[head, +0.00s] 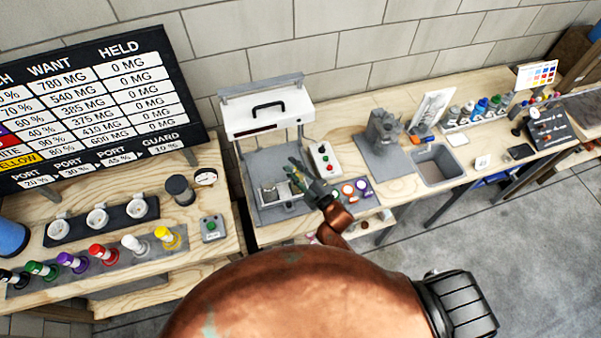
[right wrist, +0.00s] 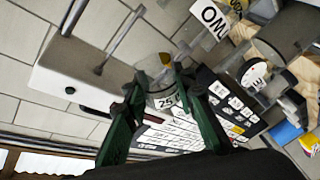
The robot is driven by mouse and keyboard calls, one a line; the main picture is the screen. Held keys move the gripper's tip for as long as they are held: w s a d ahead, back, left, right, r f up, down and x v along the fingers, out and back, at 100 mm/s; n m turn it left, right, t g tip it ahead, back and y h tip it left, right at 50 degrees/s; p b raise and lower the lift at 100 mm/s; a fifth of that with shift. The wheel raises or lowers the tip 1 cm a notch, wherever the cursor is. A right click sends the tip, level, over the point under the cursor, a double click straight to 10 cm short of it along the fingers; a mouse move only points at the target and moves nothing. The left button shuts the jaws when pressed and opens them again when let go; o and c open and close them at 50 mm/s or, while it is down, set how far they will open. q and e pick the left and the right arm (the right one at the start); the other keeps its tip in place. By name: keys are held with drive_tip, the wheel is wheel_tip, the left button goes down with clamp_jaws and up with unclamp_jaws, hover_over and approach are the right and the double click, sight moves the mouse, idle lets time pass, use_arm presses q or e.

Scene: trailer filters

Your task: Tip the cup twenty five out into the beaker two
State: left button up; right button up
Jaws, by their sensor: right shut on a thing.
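My right gripper (right wrist: 160,90) is shut on a clear cup with a label reading 25 (right wrist: 155,72), which has some yellow-brown material at its far end. In the head view my right gripper (head: 303,182) is over the bench, in front of the white overhead unit. The cup is too small there to make out clearly. A white tag with the letters W and O (right wrist: 212,20), partly cut off, shows at the top of the right wrist view, apart from the cup. I cannot tell clearly which vessel it marks. My left gripper is not in view.
The white overhead unit (head: 266,112) stands on posts behind the gripper. A button box (head: 323,158) and several coloured-lid jars (head: 348,190) are to its right. A grey sink (head: 440,165) lies further right. A dark board (head: 95,105) and coloured bottles (head: 103,252) are at the left.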

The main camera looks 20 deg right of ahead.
drive_tip(key=shift+d+m, duration=0.25)
drive_tip(key=shift+m, duration=0.45)
idle(0.7)
idle(0.9)
